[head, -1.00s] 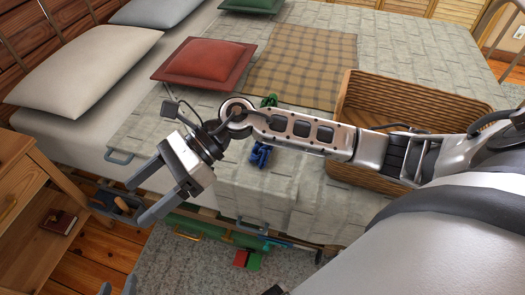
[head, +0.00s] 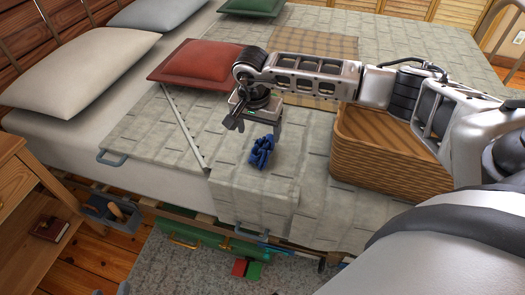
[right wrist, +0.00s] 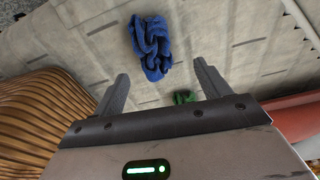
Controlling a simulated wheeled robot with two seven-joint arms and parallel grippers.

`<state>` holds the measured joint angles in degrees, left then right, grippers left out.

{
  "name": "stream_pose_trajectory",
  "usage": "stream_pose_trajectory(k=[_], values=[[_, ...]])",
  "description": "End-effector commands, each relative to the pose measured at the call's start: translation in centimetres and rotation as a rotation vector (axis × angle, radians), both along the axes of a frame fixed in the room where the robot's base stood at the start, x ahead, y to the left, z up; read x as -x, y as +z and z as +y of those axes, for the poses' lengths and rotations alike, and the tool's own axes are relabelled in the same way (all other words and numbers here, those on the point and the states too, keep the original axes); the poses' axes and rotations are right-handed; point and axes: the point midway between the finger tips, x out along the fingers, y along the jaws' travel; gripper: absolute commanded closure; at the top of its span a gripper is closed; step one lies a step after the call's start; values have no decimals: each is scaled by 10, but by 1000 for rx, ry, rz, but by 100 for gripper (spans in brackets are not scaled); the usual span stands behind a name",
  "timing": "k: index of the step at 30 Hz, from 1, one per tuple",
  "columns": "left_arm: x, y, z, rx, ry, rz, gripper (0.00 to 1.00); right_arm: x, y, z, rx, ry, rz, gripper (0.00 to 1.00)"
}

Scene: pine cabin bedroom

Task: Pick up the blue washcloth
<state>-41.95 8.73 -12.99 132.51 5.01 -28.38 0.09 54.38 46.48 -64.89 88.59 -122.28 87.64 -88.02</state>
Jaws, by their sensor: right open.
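The blue washcloth (head: 262,152) lies crumpled on the grey quilt of the bed. It also shows in the right wrist view (right wrist: 151,45), just beyond the fingertips and roughly between their lines. My right gripper (head: 256,128) is open and empty, pointing down just behind the washcloth. Its two fingers (right wrist: 161,78) stand wide apart in the right wrist view, with no clear contact with the cloth. Only a small tip of my left gripper (head: 123,288) shows at the bottom edge of the head view, and its jaws cannot be judged.
A wicker basket (head: 385,155) stands on the bed at right. A red cushion (head: 196,62) and a white pillow (head: 82,72) lie further back. A pale strip (head: 183,128) lies left of the washcloth.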

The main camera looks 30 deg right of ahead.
Motion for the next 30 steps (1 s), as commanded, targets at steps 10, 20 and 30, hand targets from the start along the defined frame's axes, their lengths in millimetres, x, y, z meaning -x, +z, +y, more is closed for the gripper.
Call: stream_pose_trajectory(k=[10, 20, 30], values=[[-4, -6, -2, -2, -7, 6, 64, 2, -25, -2, -1, 1, 2, 25], [-3, -14, -3, 1, -9, 21, 64, 6, -67, -5, -2, -1, 0, 25], [-3, -15, -3, 1, -10, 23, 64, 5, -67, -5, -2, 0, -1, 64]])
